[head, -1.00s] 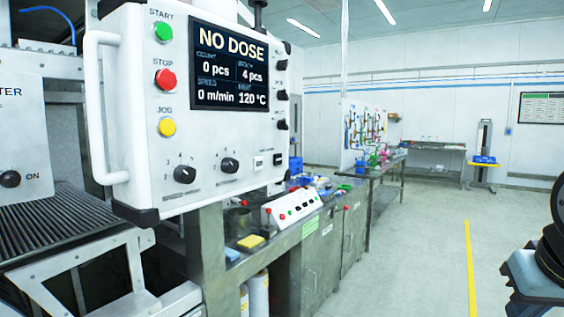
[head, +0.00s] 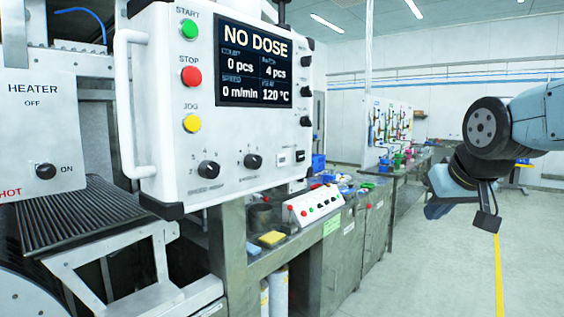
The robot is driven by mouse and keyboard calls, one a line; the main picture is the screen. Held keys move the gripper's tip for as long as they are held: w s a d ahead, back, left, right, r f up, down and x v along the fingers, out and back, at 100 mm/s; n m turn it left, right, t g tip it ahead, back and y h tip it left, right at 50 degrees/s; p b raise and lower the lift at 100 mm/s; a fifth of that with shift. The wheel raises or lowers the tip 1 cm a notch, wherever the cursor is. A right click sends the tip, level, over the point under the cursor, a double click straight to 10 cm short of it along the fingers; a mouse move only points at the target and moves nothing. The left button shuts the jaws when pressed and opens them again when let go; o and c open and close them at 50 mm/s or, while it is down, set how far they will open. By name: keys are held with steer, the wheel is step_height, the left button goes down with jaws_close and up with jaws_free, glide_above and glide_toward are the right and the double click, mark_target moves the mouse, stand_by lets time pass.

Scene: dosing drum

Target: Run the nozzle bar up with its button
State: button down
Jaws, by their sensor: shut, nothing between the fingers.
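A white control panel (head: 170,120) with a handle hangs at the left centre. A low white button box (head: 315,204) with red, green and black buttons sits on the bench. I cannot make out a nozzle bar or which button is its own. My gripper (head: 440,209) is shut and empty at the right, in free air, well away from the panel.
The bench (head: 290,245) holds a yellow sponge (head: 271,238) and clutter. Open floor with a yellow line lies right.

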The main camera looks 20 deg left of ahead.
mark_target(281, 160)
steer(key=w+a+r+n+y, duration=0.1)
steer(key=w+a+r, duration=0.1)
steer(key=a, duration=0.5)
steer(key=w+a+r+n+y, duration=0.1)
steer(key=w+a, duration=0.2)
steer(key=a, duration=0.5)
steer(key=w+a+r+n+y, duration=0.1)
steer(key=w+a+r, duration=0.1)
steer(key=a, duration=0.5)
steer(key=shift+w+a+r+n+t+y, duration=0.3)
steer(key=shift+w+r+n+t+y, duration=0.1)
steer(key=shift+w, duration=0.25)
steer(key=shift+a, duration=0.1)
steer(key=w+a, duration=0.3)
steer(key=a, duration=0.5)
steer(key=shift+w, duration=0.2)
steer(key=shift+a, duration=0.3)
